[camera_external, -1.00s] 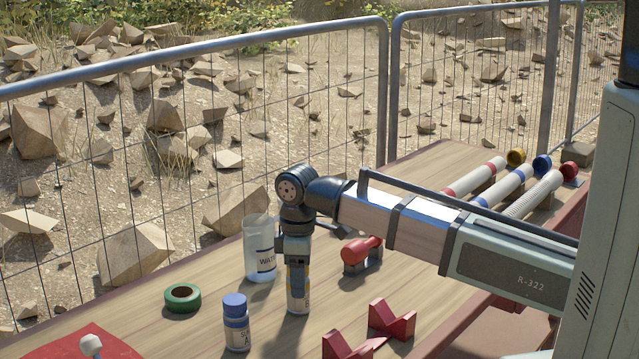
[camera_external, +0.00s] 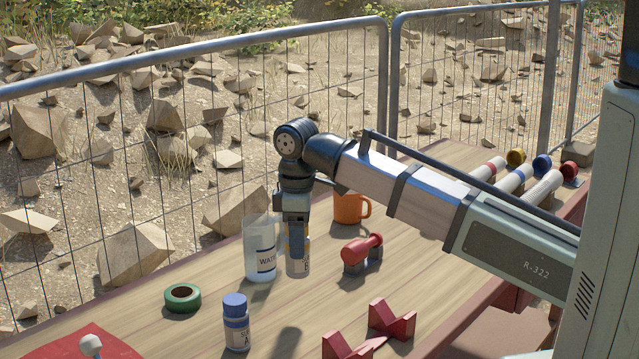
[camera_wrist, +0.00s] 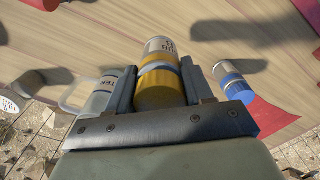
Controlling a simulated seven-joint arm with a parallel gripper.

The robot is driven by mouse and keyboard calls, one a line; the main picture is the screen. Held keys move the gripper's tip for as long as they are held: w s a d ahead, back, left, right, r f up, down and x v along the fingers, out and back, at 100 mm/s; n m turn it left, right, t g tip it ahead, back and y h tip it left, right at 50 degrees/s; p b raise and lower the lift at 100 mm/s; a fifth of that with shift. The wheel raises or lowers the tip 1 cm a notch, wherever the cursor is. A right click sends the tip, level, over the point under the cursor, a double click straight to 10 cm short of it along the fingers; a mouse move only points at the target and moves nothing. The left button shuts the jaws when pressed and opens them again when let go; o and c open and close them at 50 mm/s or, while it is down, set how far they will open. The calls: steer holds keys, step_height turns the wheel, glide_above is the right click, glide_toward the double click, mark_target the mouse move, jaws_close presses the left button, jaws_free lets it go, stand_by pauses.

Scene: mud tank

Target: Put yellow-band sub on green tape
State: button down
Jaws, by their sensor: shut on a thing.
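My gripper (camera_external: 297,232) is shut on the yellow-band bottle (camera_external: 298,262) and holds it upright above the table. In the wrist view the bottle (camera_wrist: 160,78), white with a yellow band, sits between my two fingers. The green tape (camera_external: 182,309) is a ring lying flat on the table, to the left of my gripper and nearer the camera. It is not seen in the wrist view.
The clear water beaker (camera_external: 259,262) stands close to the left of the held bottle. A blue-capped bottle (camera_external: 236,335) stands to the right of the tape. A red clamp-like piece (camera_external: 362,254), red V-blocks (camera_external: 391,320) and an orange mug (camera_external: 350,208) are to the right.

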steer(key=shift+r, duration=0.4)
steer(key=shift+s+a+r, duration=0.1)
steer(key=shift+s+a, duration=0.15)
steer(key=shift+s, duration=0.05)
steer(key=w+a+r, duration=0.1)
steer(key=w+a, duration=0.1)
steer(key=a, duration=1)
steer(key=w+a+r, duration=0.2)
steer(key=a, duration=1)
steer(key=shift+s+f, duration=0.1)
steer(key=shift+f, duration=4.65)
steer(key=shift+f, duration=0.15)
steer(key=shift+c, duration=2.2)
jaws_free()
